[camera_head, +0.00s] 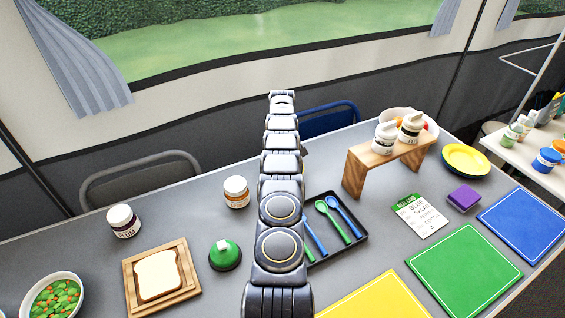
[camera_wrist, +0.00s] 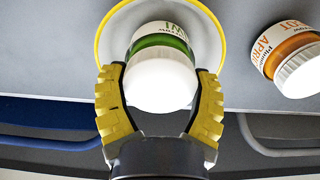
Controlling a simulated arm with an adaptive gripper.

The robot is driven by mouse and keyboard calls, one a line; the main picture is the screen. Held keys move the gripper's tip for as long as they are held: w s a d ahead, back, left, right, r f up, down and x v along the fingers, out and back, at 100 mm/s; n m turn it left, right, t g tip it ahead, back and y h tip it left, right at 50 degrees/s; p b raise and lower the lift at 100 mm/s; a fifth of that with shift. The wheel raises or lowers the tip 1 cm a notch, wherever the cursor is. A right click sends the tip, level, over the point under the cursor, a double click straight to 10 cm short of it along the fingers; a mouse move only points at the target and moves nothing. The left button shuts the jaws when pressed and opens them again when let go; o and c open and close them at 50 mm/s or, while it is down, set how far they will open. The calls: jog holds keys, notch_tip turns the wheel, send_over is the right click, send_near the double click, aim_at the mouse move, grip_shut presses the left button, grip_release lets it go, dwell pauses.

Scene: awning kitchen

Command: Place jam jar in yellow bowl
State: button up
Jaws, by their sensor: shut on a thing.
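My gripper (camera_wrist: 161,72) is shut on a jam jar (camera_wrist: 160,82) with a white lid and a green label, its fingers on both sides. The lid faces the wrist camera. In the wrist view, a round pale dish with a yellow rim (camera_wrist: 101,40) lies behind the jar. I cannot tell whether the jar touches it. My arm hides the gripper, held jar and this dish in the head view. A yellow bowl (camera_head: 465,160) stands at the table's right back in the head view.
An apricot jar (camera_head: 236,192) stands left of my arm; it also shows in the wrist view (camera_wrist: 287,58). A plum jar (camera_head: 123,221), toast board (camera_head: 135,284), green-topped item (camera_head: 224,255), spoon tray (camera_head: 318,256) and wooden stand (camera_head: 356,172) with bottles are nearby.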

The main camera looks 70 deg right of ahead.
jog(key=shift+f, duration=0.3)
jog(key=shift+f, duration=0.15)
jog(key=o, duration=1.1)
jog(key=shift+o, duration=0.2)
notch_tip(320, 180, up, 10)
jog(key=shift+w+d+r, duration=0.1)
jog(key=shift+d, duration=0.05)
jog(key=shift+r, duration=1.05)
